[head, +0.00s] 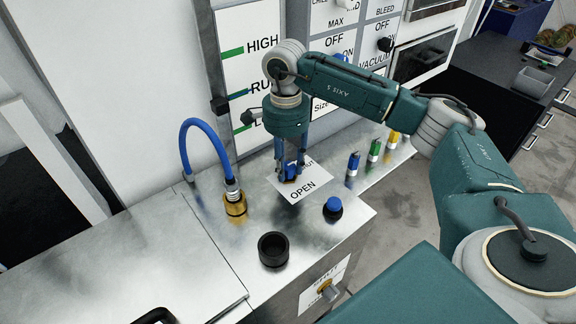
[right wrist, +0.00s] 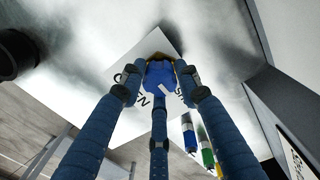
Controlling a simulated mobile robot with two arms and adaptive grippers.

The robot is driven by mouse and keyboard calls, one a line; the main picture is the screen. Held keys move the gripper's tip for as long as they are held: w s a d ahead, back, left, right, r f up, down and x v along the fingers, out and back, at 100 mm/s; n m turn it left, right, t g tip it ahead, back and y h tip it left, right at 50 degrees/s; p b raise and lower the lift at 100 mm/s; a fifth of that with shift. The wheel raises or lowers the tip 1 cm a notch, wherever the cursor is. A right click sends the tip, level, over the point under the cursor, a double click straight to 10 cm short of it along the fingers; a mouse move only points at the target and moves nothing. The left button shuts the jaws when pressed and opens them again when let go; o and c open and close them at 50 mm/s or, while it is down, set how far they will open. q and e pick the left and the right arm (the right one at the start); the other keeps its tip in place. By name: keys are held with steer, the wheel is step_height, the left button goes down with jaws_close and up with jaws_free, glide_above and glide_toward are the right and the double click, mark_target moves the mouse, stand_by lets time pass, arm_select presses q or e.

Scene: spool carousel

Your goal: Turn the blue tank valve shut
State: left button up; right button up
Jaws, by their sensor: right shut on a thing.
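The blue tank valve (head: 291,178) sits on a white label plate (head: 303,190) on the metal counter. The plate reads OPEN on its near side, and the far word is partly covered. My right gripper (head: 290,170) points down over the valve with its fingers around it. In the right wrist view the blue valve knob (right wrist: 161,76) lies between the fingertips of my right gripper (right wrist: 160,88), which is shut on it. A white mark shows on the knob, with some yellow behind it. My left gripper is not in view.
A brass fitting (head: 235,206) with a blue hose (head: 187,140) stands left of the valve. A black cup (head: 273,250) and a blue-topped knob (head: 333,208) stand nearer. Blue, green and yellow small cylinders (head: 374,150) stand to the right. A labelled wall panel (head: 248,60) rises behind.

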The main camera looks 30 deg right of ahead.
steer(key=shift+w+a+r, duration=0.15)
steer(key=o, duration=1.1)
steer(key=shift+o, duration=0.2)
steer(key=shift+a, duration=0.1)
step_height(320, 180, up, 12)
steer(key=shift+w, duration=0.15)
